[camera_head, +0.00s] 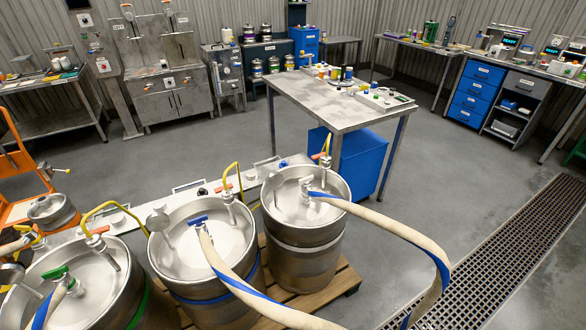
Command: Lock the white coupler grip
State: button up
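Three steel kegs stand on a wooden pallet: a left keg (92,262), a middle keg (232,236) and a right keg (284,214). A green grip (56,272) shows on the left keg's fitting and a blue grip (198,220) on the middle keg's. The right keg's fitting has a blue part (321,194) at the hose end. A pale grey round head (158,214) stands on a stem at the middle keg's left side. I cannot make out a clearly white coupler grip, nor whether any grip is locked. My gripper is not in view.
Cream hoses with blue stripes (388,222) arch over the kegs and the floor at right. Yellow lines (112,206) rise behind the kegs. A steel table (335,106) stands beyond them. A floor grating (500,255) runs at right.

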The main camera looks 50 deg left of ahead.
aim_at(305, 181)
jog(key=u, duration=0.8)
jog(key=i, duration=1.05)
jog(key=u, duration=1.65)
jog(key=i, duration=0.35)
jog(key=u, duration=0.15)
